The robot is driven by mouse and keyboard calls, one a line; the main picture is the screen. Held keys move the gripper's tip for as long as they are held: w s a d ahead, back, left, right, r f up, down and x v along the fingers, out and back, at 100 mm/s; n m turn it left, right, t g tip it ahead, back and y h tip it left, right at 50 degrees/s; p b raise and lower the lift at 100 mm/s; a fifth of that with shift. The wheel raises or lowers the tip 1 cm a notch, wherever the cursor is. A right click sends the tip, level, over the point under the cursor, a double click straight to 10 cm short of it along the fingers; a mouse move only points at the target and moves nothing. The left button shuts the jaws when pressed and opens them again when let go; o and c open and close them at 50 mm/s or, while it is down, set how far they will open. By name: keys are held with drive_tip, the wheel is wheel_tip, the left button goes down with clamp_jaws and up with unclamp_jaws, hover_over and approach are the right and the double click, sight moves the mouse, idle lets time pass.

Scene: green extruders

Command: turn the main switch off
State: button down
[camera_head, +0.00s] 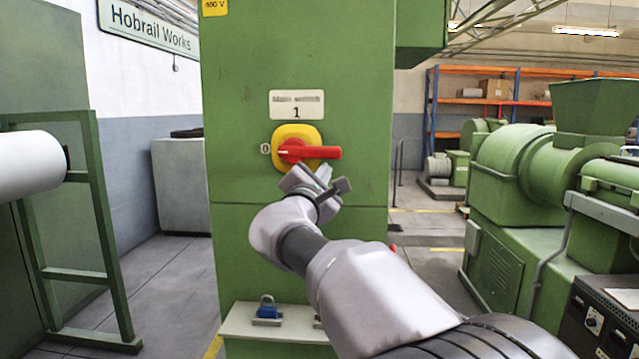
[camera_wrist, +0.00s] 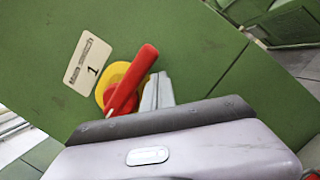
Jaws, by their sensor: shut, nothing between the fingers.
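The main switch has a yellow plate (camera_head: 284,135) on the front of a green cabinet, with a red handle (camera_head: 318,152) lying level and its long end pointing right. In the wrist view the red handle (camera_wrist: 133,77) slants across the yellow plate (camera_wrist: 113,72). My gripper (camera_head: 325,174) is shut and empty just below the handle's long end. In the wrist view my gripper's fingers (camera_wrist: 158,84) are beside the handle, on its right. I cannot tell whether they touch it. A 0 mark (camera_head: 265,149) shows at the plate's left side.
A label with a 1 (camera_head: 296,105) is above the switch on the green cabinet (camera_head: 240,80). A shelf (camera_head: 250,322) with a blue padlock (camera_head: 267,309) is low on its front. A green frame (camera_head: 95,220) stands left, green machines (camera_head: 520,180) right. Open floor lies left of the cabinet.

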drive_tip(key=shift+d+r, duration=0.2)
drive_tip(key=shift+r, duration=0.25)
drive_tip(key=shift+r, duration=0.15)
idle(0.3)
drive_tip(key=s+f+b, duration=0.4)
drive_tip(key=s+f, duration=0.3)
drive_tip(key=s, duration=0.2)
drive_tip(key=shift+s+a+b, duration=0.2)
drive_tip(key=shift+s+b, duration=0.1)
